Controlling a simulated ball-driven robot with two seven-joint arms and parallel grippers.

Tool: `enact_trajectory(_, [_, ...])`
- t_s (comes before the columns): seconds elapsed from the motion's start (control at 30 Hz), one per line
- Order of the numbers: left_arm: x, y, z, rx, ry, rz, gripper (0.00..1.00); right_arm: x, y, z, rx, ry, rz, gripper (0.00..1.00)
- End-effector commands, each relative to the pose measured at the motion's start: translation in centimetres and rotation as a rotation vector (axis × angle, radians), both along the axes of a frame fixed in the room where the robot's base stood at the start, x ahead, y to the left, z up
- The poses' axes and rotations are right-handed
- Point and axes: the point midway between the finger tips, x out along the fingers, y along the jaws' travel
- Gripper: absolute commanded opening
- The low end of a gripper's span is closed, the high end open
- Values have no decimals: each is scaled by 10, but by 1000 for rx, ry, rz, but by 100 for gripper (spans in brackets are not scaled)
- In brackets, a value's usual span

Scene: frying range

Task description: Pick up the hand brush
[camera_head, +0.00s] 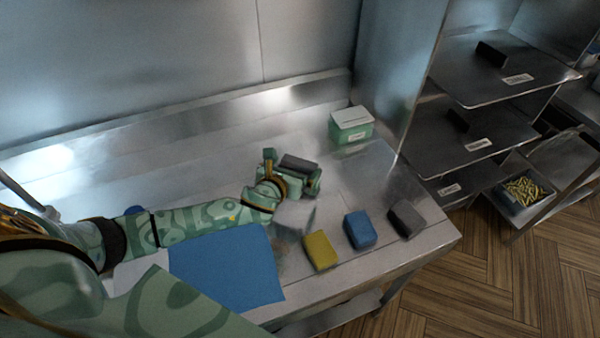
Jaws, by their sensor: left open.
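My left gripper (293,175) is open above the middle of the steel table (381,184), with its arm reaching in from the left. A dark grey shape (299,162) shows at the gripper; I cannot tell whether it is part of the gripper or a thing behind it. No clear brush bristles or handle show. A dark grey block (406,219) lies near the table's right end, apart from the gripper; I cannot tell whether it is the hand brush. My right gripper is not in view.
A yellow block (321,250) and a blue block (360,230) lie along the front edge. A blue cloth (229,269) lies left of them, partly under my arm. A green-and-white box (351,125) stands at the back. Shelves (503,65) stand at right.

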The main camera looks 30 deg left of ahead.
Motion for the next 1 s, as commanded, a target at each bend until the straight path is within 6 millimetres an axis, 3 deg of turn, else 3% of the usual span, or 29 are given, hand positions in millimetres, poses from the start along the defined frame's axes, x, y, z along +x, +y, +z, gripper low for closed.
enact_trajectory(0.4, [47, 4, -24, 0, 1, 0, 100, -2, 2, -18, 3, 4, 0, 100])
enact_trajectory(0.67, [50, 5, -24, 0, 1, 0, 100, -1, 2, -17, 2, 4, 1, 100])
enact_trajectory(0.77, [50, 5, -24, 0, 1, 0, 72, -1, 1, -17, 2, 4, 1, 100])
enact_trajectory(0.8, [50, 5, -24, 0, 1, 0, 68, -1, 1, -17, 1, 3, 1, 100])
enact_trajectory(1.0, [49, 5, -24, 0, 0, 0, 69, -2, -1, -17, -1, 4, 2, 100])
